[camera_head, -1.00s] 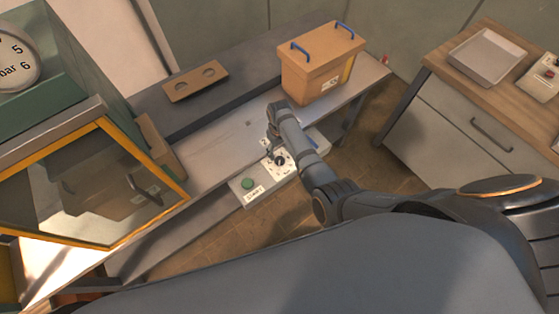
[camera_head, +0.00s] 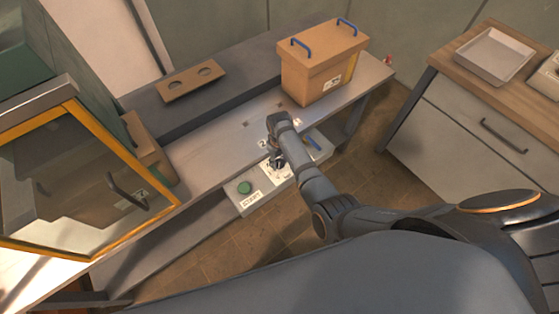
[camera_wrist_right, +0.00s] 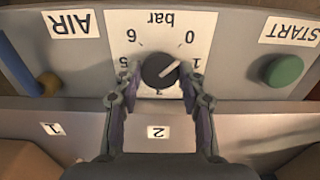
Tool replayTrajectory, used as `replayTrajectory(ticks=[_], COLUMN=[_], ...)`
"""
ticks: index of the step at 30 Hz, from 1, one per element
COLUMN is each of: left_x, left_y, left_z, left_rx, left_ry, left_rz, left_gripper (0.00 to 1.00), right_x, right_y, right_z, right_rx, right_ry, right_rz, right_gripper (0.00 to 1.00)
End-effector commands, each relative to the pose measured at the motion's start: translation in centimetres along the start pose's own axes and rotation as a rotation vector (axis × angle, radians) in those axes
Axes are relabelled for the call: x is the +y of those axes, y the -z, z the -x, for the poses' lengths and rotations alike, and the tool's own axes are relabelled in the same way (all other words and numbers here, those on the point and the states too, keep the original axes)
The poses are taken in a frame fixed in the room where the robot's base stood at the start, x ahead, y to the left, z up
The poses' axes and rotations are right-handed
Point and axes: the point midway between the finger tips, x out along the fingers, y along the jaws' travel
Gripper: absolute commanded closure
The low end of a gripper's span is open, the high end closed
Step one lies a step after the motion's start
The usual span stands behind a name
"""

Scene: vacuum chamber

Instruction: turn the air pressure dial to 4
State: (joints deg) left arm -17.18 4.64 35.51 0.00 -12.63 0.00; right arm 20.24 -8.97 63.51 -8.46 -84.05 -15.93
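The air pressure dial is a round black knob (camera_wrist_right: 160,70) with a white pointer, on a white scale plate (camera_wrist_right: 140,25) marked "bar". The wrist view shows it upside down. The pointer aims toward the 1. The 0, 5 and 6 also show; the 4 is not readable, near my fingers. In the head view the right gripper (camera_head: 277,160) is over the plate and partly hides the dial. My left gripper is not in view.
A green START button (camera_wrist_right: 283,70) is on one side of the dial and a blue lever (camera_wrist_right: 20,65) at the AIR label on the other. A lidded brown box (camera_head: 318,75) stands behind on the bench. A yellow-framed chamber door (camera_head: 75,185) is at left.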

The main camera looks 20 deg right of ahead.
Motion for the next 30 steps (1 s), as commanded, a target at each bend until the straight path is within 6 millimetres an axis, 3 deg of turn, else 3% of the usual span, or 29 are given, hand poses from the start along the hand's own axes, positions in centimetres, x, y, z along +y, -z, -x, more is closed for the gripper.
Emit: replayTrajectory(ticks=[4,14,30], left_x=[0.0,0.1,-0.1], left_y=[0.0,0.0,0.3], left_z=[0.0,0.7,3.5], left_rx=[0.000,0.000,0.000], left_ry=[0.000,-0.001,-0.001], left_rz=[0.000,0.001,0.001], left_gripper=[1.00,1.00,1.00], right_x=[0.0,0.0,0.0], right_y=[0.0,0.0,0.0], right_z=[0.0,0.1,0.2], right_rx=[0.000,-0.001,-0.002], right_ry=[0.000,0.001,0.001], right_rz=[0.000,-0.064,-0.516], right_gripper=[0.91,0.91,0.91])
